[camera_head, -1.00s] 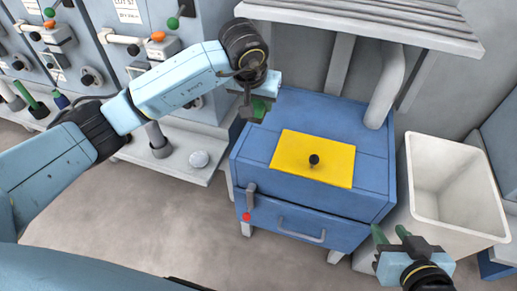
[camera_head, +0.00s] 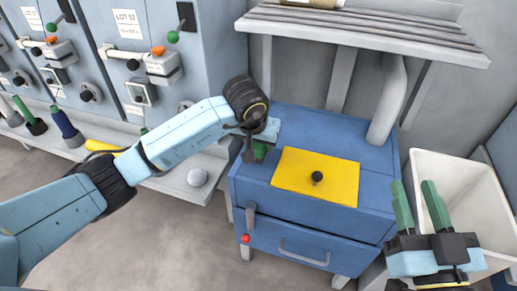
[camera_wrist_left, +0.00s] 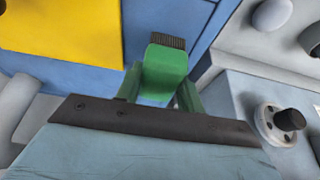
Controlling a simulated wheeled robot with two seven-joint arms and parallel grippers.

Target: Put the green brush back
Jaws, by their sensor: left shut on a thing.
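My left gripper (camera_head: 258,150) is at the left edge of the blue cabinet's top, left of the yellow plate. In the left wrist view, its green fingers (camera_wrist_left: 160,92) are shut on the green brush (camera_wrist_left: 166,66), a green block with dark bristles at its far end. In the head view the brush is mostly hidden by the gripper, with only a small green patch showing. My right gripper (camera_head: 420,205) is at the lower right in front of the white bin, its two green fingers apart and empty.
The blue cabinet (camera_head: 255,185) carries a yellow plate (camera_head: 290,176) with a black knob (camera_head: 317,178). A white bin (camera_head: 480,180) stands right of it. A slatted shelf (camera_head: 365,35) hangs above. At left, a ledge holds a white round knob (camera_head: 197,177) and several coloured upright things.

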